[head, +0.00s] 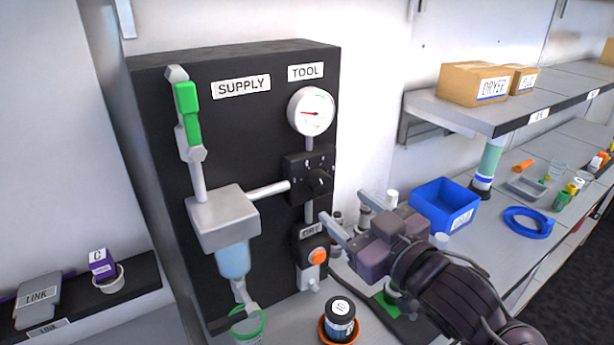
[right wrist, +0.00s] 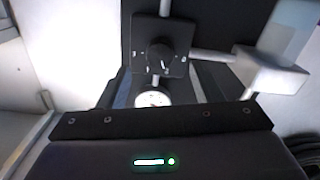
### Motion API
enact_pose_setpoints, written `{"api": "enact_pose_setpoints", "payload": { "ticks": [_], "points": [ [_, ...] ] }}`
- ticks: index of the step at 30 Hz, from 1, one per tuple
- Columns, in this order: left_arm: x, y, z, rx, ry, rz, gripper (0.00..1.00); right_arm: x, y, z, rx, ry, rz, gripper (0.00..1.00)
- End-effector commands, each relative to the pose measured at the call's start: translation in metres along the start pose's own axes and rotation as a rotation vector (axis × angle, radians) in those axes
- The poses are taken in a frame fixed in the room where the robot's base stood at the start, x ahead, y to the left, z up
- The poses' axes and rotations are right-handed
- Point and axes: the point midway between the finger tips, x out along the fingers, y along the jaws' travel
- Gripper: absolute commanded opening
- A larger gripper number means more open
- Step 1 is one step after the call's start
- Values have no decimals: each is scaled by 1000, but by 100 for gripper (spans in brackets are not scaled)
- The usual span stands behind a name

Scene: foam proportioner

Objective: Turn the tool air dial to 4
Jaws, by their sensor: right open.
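The tool air dial (head: 319,181) is a black knob on a square black plate, below the TOOL label (head: 306,72) and the round white gauge (head: 311,112) with a red needle. The dial (right wrist: 160,57) also shows in the right wrist view, near top centre, with the gauge (right wrist: 152,99) below it. Small white marks surround the knob, but the numbers and its pointer are too small to read. My right gripper (head: 345,212) is open and empty, below and right of the dial, apart from it. My left gripper is not in view.
A grey filter block (head: 225,219) with a pipe stands left of the dial, under a green-handled valve (head: 188,114). An orange button (head: 318,257) is below the dial. A black-lidded jar (head: 340,318) stands in front. A blue bin (head: 445,203) sits on the right bench.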

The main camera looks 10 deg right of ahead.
Motion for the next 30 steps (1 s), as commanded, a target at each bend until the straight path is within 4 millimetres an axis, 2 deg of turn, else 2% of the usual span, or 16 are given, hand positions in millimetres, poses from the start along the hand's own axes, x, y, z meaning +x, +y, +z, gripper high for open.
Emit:
{"api": "enact_pose_setpoints", "payload": {
  "ticks": [4, 9, 12, 16, 18, 23, 29, 30],
  "points": [
    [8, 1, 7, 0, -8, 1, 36, 8, -1, 1, -4, 9, -5, 59],
    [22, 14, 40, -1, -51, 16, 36, 28, -1, 2, -8, 7, -4, 59],
    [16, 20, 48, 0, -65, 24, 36, 46, 0, -1, 4, 6, -3, 59],
    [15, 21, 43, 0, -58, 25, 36, 64, 0, -1, 3, 4, -3, 59],
    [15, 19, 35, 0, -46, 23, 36, 71, 0, -1, 1, 4, -3, 59],
    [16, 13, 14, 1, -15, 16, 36, 78, 0, -1, 0, 3, -2, 59],
    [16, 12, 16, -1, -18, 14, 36, 78, 0, 0, -1, 3, -2, 59],
    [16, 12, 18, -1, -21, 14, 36, 78, 0, 0, -1, 3, -2, 56]
  ]
}}
